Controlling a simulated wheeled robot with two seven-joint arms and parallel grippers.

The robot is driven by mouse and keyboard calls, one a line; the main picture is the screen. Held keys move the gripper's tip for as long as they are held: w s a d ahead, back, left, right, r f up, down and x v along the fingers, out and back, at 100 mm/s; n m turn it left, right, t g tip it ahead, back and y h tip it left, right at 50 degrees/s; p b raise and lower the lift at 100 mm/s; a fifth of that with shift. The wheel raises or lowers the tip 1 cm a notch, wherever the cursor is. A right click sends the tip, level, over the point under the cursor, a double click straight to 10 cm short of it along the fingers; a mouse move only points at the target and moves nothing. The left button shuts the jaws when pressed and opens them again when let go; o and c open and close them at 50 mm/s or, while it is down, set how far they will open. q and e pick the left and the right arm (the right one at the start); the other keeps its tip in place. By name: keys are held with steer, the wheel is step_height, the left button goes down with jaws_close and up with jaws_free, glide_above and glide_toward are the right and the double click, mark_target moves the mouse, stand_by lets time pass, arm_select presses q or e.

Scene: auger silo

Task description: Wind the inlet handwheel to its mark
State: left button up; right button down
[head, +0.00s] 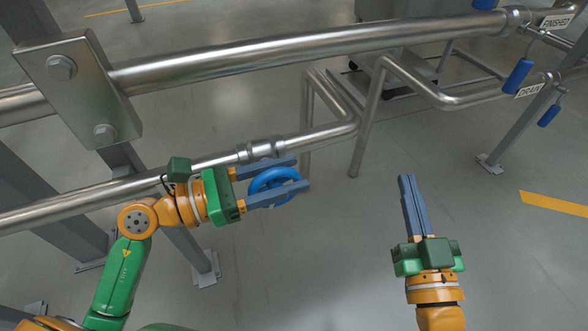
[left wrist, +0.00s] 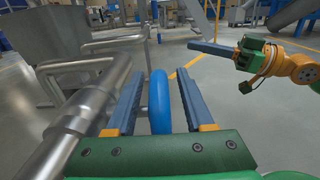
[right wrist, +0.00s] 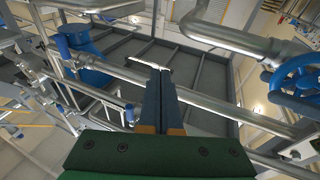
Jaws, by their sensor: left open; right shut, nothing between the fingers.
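A blue handwheel (head: 264,176) sits on the lower steel pipe in the head view, just below a pipe collar. I see no inlet label or mark. My left gripper (head: 302,173) is open, with one finger on either side of the wheel. In the left wrist view the handwheel (left wrist: 159,100) stands edge-on between the two open fingers (left wrist: 159,73), with gaps showing beside it. My right gripper (head: 406,177) is shut and empty over open floor, right of the handwheel. Its closed fingers (right wrist: 158,72) also show in the right wrist view.
A thick steel pipe (head: 310,50) crosses above the handwheel, with a bolted bracket (head: 80,85) at left. Plates reading FINISHED (head: 556,21) and DRAIN (head: 530,90) hang at right near blue handles (head: 518,75). Floor around my right gripper is clear.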

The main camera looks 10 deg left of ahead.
arm_select(q)
steer(key=shift+x, duration=0.8)
jaws_close()
arm_select(e)
steer(key=shift+w+f+g, duration=0.1)
steer(key=shift+f+g, duration=0.3)
steer(key=shift+f, duration=0.15)
